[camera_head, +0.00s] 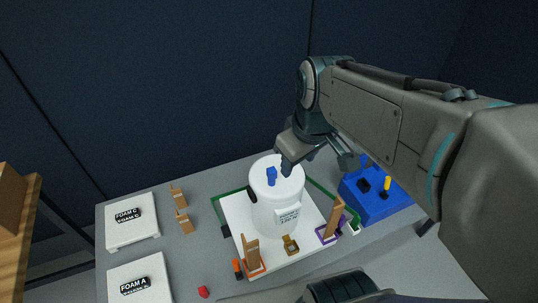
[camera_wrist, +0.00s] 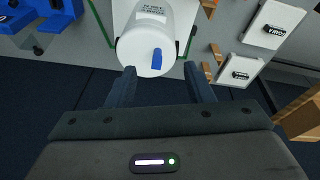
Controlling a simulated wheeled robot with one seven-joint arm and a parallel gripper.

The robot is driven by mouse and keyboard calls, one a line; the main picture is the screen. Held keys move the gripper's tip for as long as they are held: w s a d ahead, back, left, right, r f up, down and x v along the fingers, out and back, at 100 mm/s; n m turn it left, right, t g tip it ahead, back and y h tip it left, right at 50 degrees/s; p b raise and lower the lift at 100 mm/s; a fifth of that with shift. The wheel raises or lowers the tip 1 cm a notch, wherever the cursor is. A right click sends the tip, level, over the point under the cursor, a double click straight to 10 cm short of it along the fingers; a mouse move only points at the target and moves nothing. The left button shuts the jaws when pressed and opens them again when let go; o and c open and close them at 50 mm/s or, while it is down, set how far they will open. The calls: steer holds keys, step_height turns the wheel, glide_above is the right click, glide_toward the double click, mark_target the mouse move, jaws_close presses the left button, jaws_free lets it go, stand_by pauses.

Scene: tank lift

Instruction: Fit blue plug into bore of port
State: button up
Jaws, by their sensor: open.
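The white tank (camera_head: 277,205) stands upright on a white board with a label on its front. The blue plug (camera_head: 270,176) stands up from the tank's top. I cannot tell whether it sits in a bore there, and no port opening is clear. In the wrist view the plug (camera_wrist: 157,59) shows against the tank's round top (camera_wrist: 135,52). My gripper (camera_wrist: 159,70) is open and empty, its two fingers apart just short of the plug. In the head view my gripper hangs over the tank's right side, close to the plug.
A blue block (camera_head: 375,204) with a yellow peg (camera_head: 387,183) stands to the right. Foam trays (camera_head: 133,231) lie at the left. Brown blocks (camera_head: 184,222), a gold piece (camera_head: 291,246) and a purple frame (camera_head: 325,238) surround the tank. A wooden shelf is at far left.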

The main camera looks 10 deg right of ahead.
mark_target(272, 170)
steer(key=w+f+n+g+y+b, duration=0.1)
steer(key=w+f+n+g+b, duration=0.25)
steer(key=w+n, duration=1)
steer(key=shift+n, duration=0.85)
steer(key=a+f+p, duration=0.1)
steer(key=f, duration=0.3)
steer(key=s+f+p, duration=0.1)
steer(key=f, duration=0.4)
steer(key=a+f+p, duration=0.1)
steer(key=f, duration=0.3)
steer(key=shift+s+a+f, duration=0.2)
steer(key=shift+a+f, duration=0.15)
steer(key=shift+f, duration=0.05)
jaws_close()
